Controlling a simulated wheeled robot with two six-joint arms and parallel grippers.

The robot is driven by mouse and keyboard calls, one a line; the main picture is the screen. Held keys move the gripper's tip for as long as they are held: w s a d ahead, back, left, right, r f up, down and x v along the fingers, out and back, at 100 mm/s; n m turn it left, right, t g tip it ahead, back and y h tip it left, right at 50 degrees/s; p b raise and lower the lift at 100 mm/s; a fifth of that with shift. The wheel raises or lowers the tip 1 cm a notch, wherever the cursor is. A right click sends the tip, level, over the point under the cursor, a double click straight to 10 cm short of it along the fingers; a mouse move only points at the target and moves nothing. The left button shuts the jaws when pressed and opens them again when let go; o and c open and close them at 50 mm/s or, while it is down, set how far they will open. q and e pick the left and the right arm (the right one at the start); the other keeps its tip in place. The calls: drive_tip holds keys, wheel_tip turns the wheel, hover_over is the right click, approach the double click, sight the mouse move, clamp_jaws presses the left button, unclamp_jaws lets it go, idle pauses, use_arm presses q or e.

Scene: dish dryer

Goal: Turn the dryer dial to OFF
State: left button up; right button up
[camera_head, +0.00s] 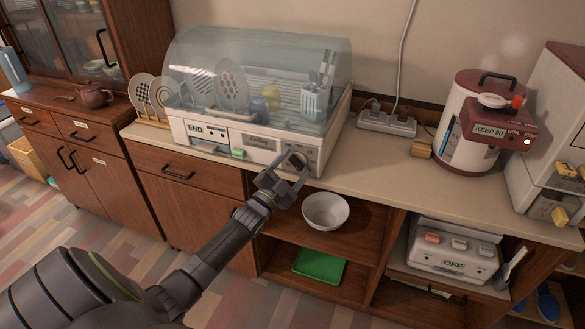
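The dish dryer (345,112) stands on the counter with its clear lid closed over plates, cups and a cutlery holder. Its front panel carries an END label (195,129) at the left. The dryer dial (298,160) is at the right end of the front panel, mostly hidden by my gripper, so its setting cannot be read. My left gripper (292,167) is right at the dial, with its fingers apart around or just in front of it. I cannot tell whether it touches the dial. My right gripper is not in view.
A white bowl (326,210) sits below the counter edge, close to my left gripper. A power strip (387,122) and a red and white water boiler (478,130) stand to the right. The counter between dryer and boiler is mostly clear.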

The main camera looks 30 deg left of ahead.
use_arm(q)
drive_tip(key=c, duration=0.9)
